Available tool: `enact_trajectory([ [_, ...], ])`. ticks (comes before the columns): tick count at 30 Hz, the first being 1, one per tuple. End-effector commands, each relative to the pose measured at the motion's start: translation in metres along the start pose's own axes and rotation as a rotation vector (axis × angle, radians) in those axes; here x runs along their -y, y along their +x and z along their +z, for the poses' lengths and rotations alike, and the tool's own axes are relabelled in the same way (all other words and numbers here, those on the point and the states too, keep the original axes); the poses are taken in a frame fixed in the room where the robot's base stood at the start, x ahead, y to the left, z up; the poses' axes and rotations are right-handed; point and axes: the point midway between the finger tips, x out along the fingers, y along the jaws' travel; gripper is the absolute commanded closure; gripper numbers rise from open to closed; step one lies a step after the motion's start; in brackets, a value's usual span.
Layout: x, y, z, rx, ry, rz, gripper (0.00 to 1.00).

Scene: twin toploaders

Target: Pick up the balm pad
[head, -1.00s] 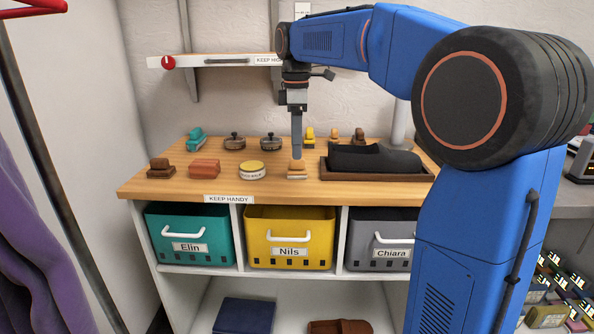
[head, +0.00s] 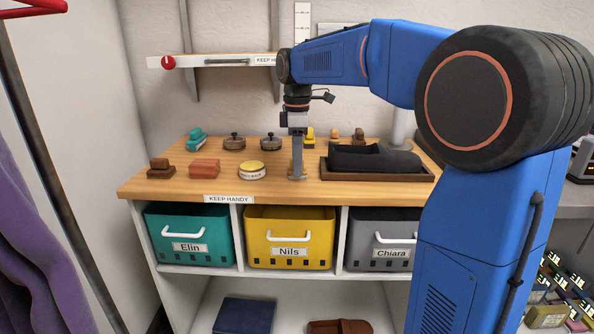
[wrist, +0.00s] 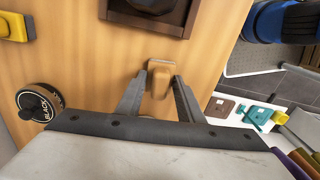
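A small tan pad with a raised grip (wrist: 159,78), which I take to be the balm pad, sits on the wooden counter (head: 230,185). My gripper (head: 297,174) is lowered over it, pointing down, and hides most of it in the head view. In the wrist view my gripper (wrist: 161,84) has its two fingers apart, one on each side of the pad. The fingertips are very close to the pad's sides; I cannot tell whether they touch. The pad appears to rest on the counter.
A dark tray with a black shoe (head: 372,158) stands just right of my gripper. Tins and small pads line the back. Labelled bins (head: 290,237) sit below the counter.

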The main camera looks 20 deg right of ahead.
Motion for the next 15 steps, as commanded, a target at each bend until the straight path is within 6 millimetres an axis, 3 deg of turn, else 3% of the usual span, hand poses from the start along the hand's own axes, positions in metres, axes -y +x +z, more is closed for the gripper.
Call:
enact_trajectory([
  [10,0.0,-0.002,0.0,0.0,0.0,0.0,0.88],
  [15,-0.001,-0.019,0.0,-0.001,0.0,0.002,0.88],
])
